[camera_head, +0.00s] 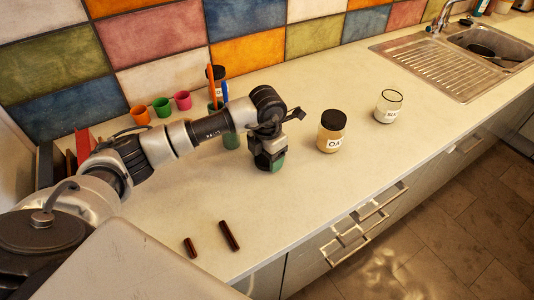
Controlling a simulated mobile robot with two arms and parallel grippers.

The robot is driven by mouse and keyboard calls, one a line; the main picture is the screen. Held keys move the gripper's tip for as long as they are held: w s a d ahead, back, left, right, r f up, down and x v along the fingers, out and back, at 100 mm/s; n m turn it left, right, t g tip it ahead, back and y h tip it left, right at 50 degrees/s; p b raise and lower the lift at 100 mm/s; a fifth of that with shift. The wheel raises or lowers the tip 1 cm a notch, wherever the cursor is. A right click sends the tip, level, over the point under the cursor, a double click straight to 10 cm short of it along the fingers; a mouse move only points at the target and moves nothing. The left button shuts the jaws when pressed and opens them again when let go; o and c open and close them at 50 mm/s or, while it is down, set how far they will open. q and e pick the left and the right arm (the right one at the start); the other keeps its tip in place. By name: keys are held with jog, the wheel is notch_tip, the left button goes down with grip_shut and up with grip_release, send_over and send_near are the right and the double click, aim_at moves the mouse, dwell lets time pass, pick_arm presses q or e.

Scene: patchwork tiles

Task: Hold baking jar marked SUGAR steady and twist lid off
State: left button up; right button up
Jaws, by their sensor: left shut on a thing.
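A clear jar with white contents (388,107) stands upright on the counter, right of centre. Its small label seems to begin with "SU", but is hard to read. Its top looks pale inside a dark rim, with no dark lid visible. My left gripper (269,162) points down at the counter, left of this jar and apart from it. It is shut on a small green thing (278,166), mostly hidden by the fingers. My right gripper is not in view.
A dark-lidded jar marked "OA" (332,132) stands between my left gripper and the white jar. Orange (140,115), green (162,107) and pink (183,100) cups stand by the tiled wall. Two dark brown sticks (229,236) lie near the front edge. A sink (480,50) is at upper right.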

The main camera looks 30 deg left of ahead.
pick_arm(q)
jog(key=shift+f, duration=0.2)
jog(key=o, duration=1)
jog(key=shift+r, duration=0.1)
